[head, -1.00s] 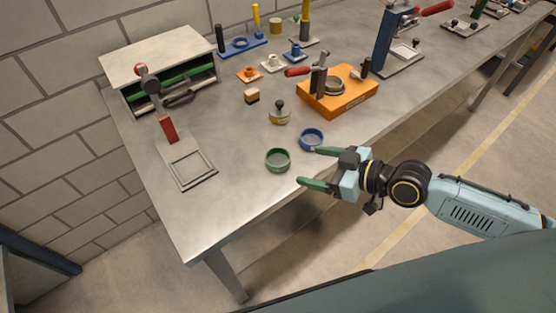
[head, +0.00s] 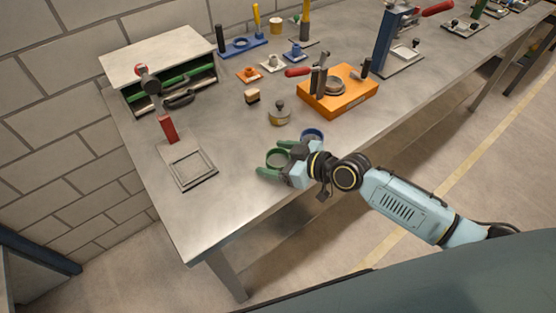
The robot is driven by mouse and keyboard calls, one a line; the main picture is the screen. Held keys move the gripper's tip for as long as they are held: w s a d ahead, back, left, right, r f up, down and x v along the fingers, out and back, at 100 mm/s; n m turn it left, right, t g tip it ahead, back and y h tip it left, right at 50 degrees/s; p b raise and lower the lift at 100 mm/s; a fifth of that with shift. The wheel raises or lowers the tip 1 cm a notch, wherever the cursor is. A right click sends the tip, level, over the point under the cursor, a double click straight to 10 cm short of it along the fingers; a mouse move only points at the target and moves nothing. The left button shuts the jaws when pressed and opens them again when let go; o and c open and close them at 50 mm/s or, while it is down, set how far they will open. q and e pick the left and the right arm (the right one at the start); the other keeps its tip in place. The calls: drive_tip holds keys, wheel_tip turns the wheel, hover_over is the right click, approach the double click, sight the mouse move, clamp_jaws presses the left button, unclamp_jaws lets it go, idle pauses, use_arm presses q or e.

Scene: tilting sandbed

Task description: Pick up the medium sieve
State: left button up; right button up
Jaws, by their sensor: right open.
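My left gripper is not in view.
An orange block (head: 350,103) with a clamp and a grey ring stands behind the sieves. A small knobbed weight (head: 279,115) sits between. A lever press (head: 192,170) stands at left, before a drawer cabinet (head: 160,55). The front left bench is clear.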

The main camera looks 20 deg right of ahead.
drive_tip(key=shift+c, duration=0.3)
drive_tip(key=c, duration=1)
drive_tip(key=shift+r, duration=0.15)
